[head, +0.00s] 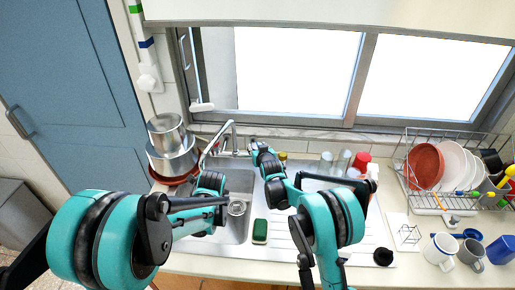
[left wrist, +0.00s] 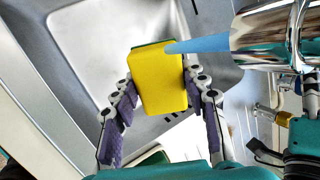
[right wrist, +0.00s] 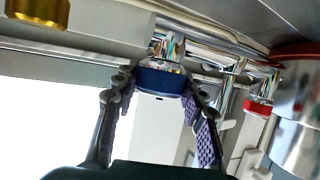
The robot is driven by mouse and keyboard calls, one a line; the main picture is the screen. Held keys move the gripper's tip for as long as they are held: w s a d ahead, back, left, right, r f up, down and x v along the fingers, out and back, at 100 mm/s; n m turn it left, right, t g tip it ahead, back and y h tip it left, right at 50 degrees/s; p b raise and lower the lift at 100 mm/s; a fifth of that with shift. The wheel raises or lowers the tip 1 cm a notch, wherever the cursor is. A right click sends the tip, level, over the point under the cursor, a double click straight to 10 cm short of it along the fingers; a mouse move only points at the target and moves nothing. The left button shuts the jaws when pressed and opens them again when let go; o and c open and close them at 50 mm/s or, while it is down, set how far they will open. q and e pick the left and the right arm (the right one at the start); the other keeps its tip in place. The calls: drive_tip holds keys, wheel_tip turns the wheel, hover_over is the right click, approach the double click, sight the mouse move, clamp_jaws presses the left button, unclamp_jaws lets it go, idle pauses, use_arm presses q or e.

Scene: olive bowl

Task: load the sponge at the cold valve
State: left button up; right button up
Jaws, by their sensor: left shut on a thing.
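My left gripper (left wrist: 158,88) is shut on a yellow sponge (left wrist: 160,82) with a green edge and holds it over the sink. A blue stream of water (left wrist: 200,44) from the chrome spout (left wrist: 268,40) meets the sponge's top. In the head view that sponge is hidden by my left arm. My right gripper (head: 263,158) is behind the sink near the window ledge. In the right wrist view my right gripper (right wrist: 160,84) has its fingers apart on both sides of a blue cap (right wrist: 160,80), apparently the cold valve; contact cannot be told. A red cap (right wrist: 258,107) is to its right.
Stacked pots (head: 171,155) stand left of the faucet. Glasses (head: 343,160) stand behind my right arm. A dish rack (head: 425,200) and mugs (head: 440,248) fill the right side.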

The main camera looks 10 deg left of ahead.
drive_tip(key=shift+a+f, duration=0.1)
drive_tip(key=shift+m+h, duration=0.9)
drive_tip(key=shift+h, duration=0.1)
drive_tip(key=shift+m+t+h, duration=0.3)
drive_tip(key=shift+m+h, duration=0.5)
drive_tip(key=shift+h, duration=0.1)
drive_tip(key=o, duration=1.2)
drive_tip(key=shift+c, duration=0.2)
drive_tip(key=v, duration=1.2)
